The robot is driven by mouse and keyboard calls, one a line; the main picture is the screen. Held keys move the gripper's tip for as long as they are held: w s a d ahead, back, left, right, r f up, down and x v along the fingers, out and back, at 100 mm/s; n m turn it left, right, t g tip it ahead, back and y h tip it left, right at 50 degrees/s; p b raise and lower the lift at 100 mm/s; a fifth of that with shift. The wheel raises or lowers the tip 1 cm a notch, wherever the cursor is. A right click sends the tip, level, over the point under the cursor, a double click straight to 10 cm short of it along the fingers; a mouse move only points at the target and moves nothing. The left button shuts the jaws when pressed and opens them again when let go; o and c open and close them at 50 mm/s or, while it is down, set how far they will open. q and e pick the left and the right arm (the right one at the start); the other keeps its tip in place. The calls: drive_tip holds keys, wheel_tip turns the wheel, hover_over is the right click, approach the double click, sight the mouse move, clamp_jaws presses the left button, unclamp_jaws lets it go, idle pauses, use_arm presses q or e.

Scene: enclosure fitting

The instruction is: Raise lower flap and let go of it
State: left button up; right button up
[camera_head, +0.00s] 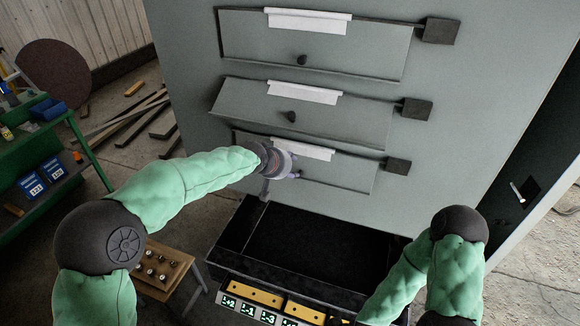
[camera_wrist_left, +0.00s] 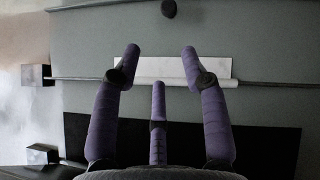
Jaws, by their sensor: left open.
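The lower flap (camera_head: 345,178) is a grey panel low on the enclosure front, with a white label strip (camera_head: 305,150) along its top and a dark block (camera_head: 397,166) at its right end. My left gripper (camera_head: 292,174) is in front of the flap's left-middle part and hides some of it. In the left wrist view, the gripper's (camera_wrist_left: 160,62) purple fingers are spread, with nothing between them. The white strip (camera_wrist_left: 212,68) lies behind the fingertips, and a dark round knob (camera_wrist_left: 169,8) shows at the top edge. Contact with the flap cannot be told. My right gripper is out of view.
Two similar flaps, the middle (camera_head: 340,118) and the upper (camera_head: 330,45), sit above. A black open tray (camera_head: 228,244) stands below, near my right arm. A wooden stool (camera_head: 172,270) with small parts and a green shelf (camera_head: 85,150) stand at left.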

use_arm(q)
drive_tip(key=v, duration=1.1)
